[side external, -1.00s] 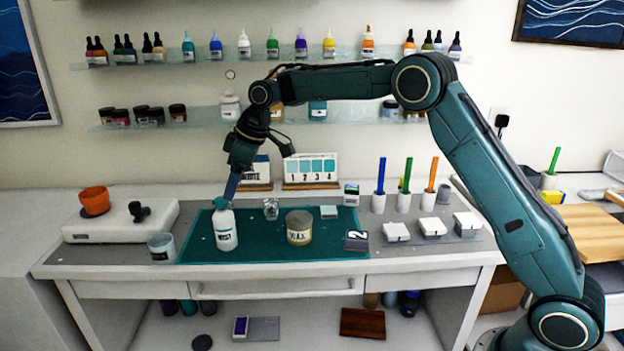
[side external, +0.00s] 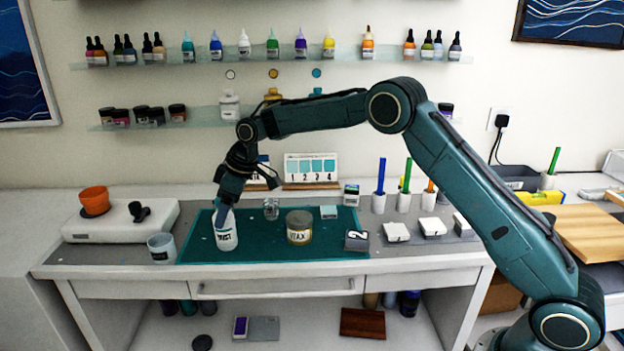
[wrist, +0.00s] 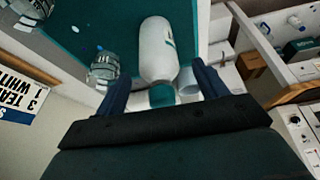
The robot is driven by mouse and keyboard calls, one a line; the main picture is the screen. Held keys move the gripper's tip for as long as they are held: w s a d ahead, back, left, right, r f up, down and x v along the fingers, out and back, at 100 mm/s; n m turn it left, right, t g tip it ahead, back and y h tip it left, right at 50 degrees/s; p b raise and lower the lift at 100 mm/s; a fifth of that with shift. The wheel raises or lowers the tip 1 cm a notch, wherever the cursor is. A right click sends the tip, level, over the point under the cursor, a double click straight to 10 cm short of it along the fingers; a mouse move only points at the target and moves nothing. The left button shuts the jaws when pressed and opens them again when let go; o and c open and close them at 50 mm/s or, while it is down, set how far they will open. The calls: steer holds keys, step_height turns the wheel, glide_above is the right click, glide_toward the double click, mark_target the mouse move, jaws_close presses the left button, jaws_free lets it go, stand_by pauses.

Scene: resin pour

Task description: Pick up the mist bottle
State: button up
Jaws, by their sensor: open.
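The mist bottle (side external: 226,238) is white with a dark label and stands upright on the teal mat (side external: 268,248), at its left part. In the side view my gripper (side external: 222,212) is lowered over its top and hides the cap. In the wrist view the bottle (wrist: 158,50) lies between the two blue fingers of my gripper (wrist: 160,88), with its teal cap (wrist: 162,96) nearest the palm. The fingers are open, and I see gaps between them and the bottle. Contact cannot be told from the side view.
A clear cup (side external: 161,248) stands left of the bottle. A small glass jar (side external: 271,209) and a wax jar (side external: 299,227) stand to its right. A white scale with an orange pot (side external: 95,200) is at the far left. The mat's front is clear.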

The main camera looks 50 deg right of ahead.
steer(key=shift+x, duration=1.8)
steer(key=c, duration=1.2)
steer(key=shift+r, duration=0.1)
steer(key=shift+r, duration=5)
